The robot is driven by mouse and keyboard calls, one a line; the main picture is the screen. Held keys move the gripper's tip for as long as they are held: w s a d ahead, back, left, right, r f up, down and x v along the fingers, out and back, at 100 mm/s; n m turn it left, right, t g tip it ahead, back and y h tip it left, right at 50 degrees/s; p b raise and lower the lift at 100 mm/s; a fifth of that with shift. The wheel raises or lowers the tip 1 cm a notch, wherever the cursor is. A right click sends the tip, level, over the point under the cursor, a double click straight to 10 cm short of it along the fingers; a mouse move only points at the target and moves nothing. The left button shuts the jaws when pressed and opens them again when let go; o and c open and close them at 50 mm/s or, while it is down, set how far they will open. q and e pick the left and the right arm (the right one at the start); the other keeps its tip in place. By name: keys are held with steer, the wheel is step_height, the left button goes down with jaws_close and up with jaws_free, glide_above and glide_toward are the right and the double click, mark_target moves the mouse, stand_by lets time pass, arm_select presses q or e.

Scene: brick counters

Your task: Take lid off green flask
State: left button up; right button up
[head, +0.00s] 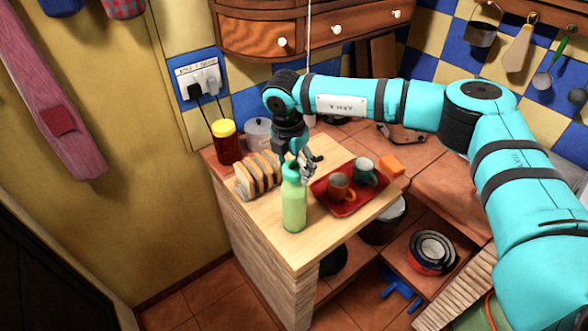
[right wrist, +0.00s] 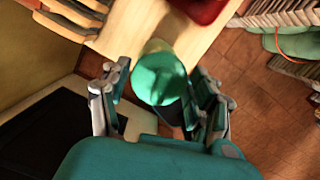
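The green flask (head: 294,208) stands upright on the wooden counter top near its front edge. Its darker teal-green lid (head: 292,172) sits on top of it. My right gripper (head: 304,166) is just above and behind the lid, pointing down. In the right wrist view the lid (right wrist: 160,78) lies between the two spread fingers, with a visible gap on the left side; the right finger is closer to it. The gripper looks open, and contact with the lid is not clear. My left gripper is not in view.
A red tray (head: 348,208) with an orange mug (head: 340,187) and a green mug (head: 363,171) is right of the flask. Sliced bread (head: 258,175) is left, with a yellow-lidded jar (head: 226,142) and a metal pot (head: 258,132) behind. Bare wood lies in front.

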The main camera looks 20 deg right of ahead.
steer(key=c, duration=0.6)
steer(key=shift+r, duration=0.1)
